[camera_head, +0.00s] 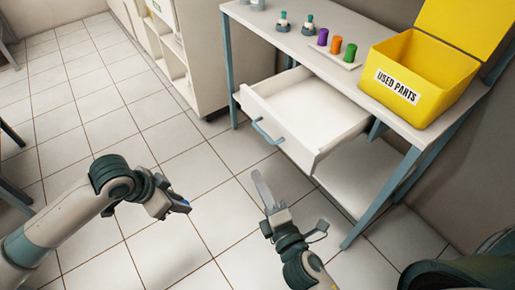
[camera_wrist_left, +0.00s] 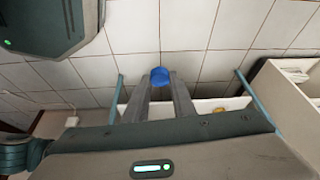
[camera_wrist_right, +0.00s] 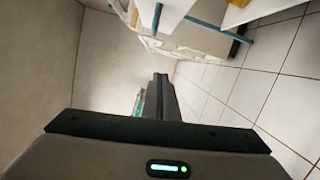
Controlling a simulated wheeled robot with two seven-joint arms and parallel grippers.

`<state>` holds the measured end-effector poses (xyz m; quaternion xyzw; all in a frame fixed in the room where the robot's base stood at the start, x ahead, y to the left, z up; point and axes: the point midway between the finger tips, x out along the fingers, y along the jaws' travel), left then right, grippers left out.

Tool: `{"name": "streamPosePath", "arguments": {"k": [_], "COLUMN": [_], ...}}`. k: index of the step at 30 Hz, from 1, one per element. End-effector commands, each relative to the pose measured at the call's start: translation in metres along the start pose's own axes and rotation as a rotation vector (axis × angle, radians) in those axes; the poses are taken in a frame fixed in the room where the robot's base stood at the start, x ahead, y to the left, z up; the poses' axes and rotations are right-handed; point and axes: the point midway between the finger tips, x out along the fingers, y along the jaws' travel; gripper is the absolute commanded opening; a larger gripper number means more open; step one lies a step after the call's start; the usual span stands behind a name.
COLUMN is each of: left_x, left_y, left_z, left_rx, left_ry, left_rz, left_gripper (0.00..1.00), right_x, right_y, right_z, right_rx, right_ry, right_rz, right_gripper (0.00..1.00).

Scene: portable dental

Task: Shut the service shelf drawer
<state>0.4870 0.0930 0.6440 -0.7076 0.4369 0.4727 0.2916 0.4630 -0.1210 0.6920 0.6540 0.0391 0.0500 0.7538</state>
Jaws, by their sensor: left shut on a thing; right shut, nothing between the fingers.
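The drawer (camera_head: 305,125) of the service shelf is pulled out and looks empty. Its blue handle (camera_head: 268,132) is on the front panel, facing my arms. My left gripper (camera_head: 182,206) is shut on a small blue object (camera_wrist_left: 159,77), over the floor to the left of the drawer and apart from it. My right gripper (camera_head: 262,188) is shut and empty, in front of and below the drawer handle in the head view, not seen touching it. Its closed fingers also show in the right wrist view (camera_wrist_right: 161,82).
On the shelf top (camera_head: 285,42) stand a yellow USED PARTS bin (camera_head: 412,80), a white tray with purple (camera_head: 322,37), orange (camera_head: 336,44) and green (camera_head: 350,53) pieces, and two small teal-topped items. Blue-grey legs (camera_head: 383,197) frame the drawer. The tiled floor (camera_head: 105,105) is clear.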

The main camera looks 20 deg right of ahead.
Motion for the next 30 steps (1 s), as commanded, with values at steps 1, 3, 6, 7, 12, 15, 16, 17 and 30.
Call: {"name": "streamPosePath", "arguments": {"k": [1, 3, 6, 7, 12, 15, 16, 17, 30], "left_x": [0.006, 0.009, 0.009, 0.009, 0.009, 0.008, 0.008, 0.008, 0.001], "left_y": [0.002, 0.003, 0.004, 0.004, 0.004, 0.004, 0.004, 0.004, 0.004], "left_z": [0.002, 0.002, 0.002, 0.002, 0.002, 0.002, 0.002, 0.002, -0.001], "left_rx": [0.011, 0.022, 0.028, 0.028, 0.027, 0.026, 0.026, 0.026, 0.025], "left_ry": [0.000, 0.000, 0.000, 0.000, 0.000, 0.000, 0.000, 0.000, 0.000], "left_rz": [0.005, 0.009, 0.011, 0.011, 0.011, 0.010, 0.010, 0.010, 0.010], "left_gripper": [0.03, 0.03, 0.03, 0.03, 0.03, 0.03, 0.03, 0.03, 0.03], "right_x": [-0.002, -0.003, -0.003, -0.003, -0.003, -0.002, -0.002, -0.001, 0.037], "right_y": [0.006, 0.013, 0.017, 0.017, 0.017, 0.017, 0.017, 0.017, 0.019], "right_z": [0.001, 0.003, 0.004, 0.004, 0.004, 0.004, 0.004, 0.004, 0.004], "right_rx": [-0.016, -0.032, -0.038, -0.039, -0.037, -0.037, -0.037, -0.037, -0.037], "right_ry": [-0.005, -0.010, -0.012, -0.012, -0.012, -0.012, -0.012, -0.012, -0.012], "right_rz": [0.017, 0.032, 0.037, 0.038, 0.037, 0.037, 0.037, 0.037, 0.038], "right_gripper": [0.00, 0.00, 0.00, 0.00, 0.00, 0.00, 0.00, 0.00, 0.00]}}
